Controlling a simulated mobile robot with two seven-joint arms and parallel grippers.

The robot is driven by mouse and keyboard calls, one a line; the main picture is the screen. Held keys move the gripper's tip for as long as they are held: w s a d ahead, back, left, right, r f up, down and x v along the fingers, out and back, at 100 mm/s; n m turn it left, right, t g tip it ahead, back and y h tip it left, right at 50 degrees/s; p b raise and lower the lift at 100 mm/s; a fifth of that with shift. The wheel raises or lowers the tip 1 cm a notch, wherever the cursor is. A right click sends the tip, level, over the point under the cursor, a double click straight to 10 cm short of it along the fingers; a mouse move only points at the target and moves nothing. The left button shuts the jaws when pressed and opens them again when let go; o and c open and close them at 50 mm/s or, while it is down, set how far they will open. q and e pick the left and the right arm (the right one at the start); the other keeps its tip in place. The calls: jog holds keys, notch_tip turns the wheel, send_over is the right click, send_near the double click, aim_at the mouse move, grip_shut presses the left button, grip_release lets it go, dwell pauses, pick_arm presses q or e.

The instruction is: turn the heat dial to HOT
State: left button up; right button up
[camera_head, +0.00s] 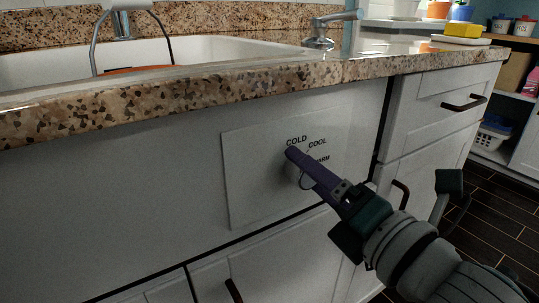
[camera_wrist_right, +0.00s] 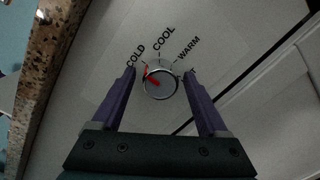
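The heat dial (camera_wrist_right: 160,84) is a small round grey knob on a pale panel (camera_head: 248,178) on the cabinet front. Its red pointer aims toward COLD in the right wrist view. COLD, COOL and WARM are readable around it; a fourth label is mostly hidden by a finger. My right gripper (camera_wrist_right: 161,73) is open, with one purple finger on each side of the dial. Gaps show between the fingers and the knob there. In the head view my right gripper (camera_head: 295,160) covers most of the dial. My left gripper is not in view.
A speckled granite counter (camera_head: 210,88) overhangs the panel, with a white sink (camera_head: 215,50) and faucet (camera_head: 320,38) above. Drawers with dark handles (camera_head: 463,103) are at the right. A yellow sponge (camera_head: 463,30) lies on the counter.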

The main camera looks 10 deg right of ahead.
grip_shut()
dwell(0.4)
